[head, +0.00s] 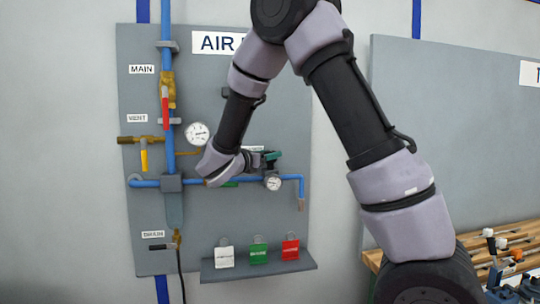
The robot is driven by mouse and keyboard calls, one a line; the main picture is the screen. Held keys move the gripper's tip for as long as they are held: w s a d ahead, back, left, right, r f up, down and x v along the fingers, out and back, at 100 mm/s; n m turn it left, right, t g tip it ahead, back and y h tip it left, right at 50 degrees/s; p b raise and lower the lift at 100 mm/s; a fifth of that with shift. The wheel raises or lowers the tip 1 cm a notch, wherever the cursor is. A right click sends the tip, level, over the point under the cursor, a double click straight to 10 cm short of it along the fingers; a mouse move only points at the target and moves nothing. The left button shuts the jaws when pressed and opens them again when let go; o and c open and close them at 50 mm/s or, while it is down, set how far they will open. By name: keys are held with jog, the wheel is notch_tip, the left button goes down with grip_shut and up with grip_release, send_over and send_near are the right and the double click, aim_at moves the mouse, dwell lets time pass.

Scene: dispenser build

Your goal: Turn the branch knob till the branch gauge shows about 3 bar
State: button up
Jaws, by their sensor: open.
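The branch line is a blue pipe (290,178) running right across the lower middle of the grey board. The small round branch gauge (272,183) hangs on it; its dial is too small to read. A dark green knob (271,156) stands just above the gauge and appears to be the branch knob. My gripper (251,161), at the end of my bent wrist, is at the left side of this knob. It is open, but its fingers are small and partly hidden, and I cannot tell whether they touch the knob. My wrist covers part of the pipe.
A red-handled main valve (165,105), a yellow-handled vent valve (144,155) and a larger gauge (197,133) are on the left. A wooden rack (500,240) stands lower right.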

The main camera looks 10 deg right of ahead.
jog(key=shift+w+d, duration=0.5)
jog(key=shift+d, duration=0.05)
grip_shut()
jog(key=shift+g, duration=0.3)
jog(key=m+g+h, duration=0.2)
jog(key=g, duration=0.1)
jog(key=shift+a+m+h, duration=0.1)
jog(key=shift+m+h, duration=0.2)
jog(key=shift+m, duration=0.1)
jog(key=shift+m+g+h, duration=0.9)
jog(key=shift+m+g, duration=0.5)
jog(key=shift+g, duration=0.9)
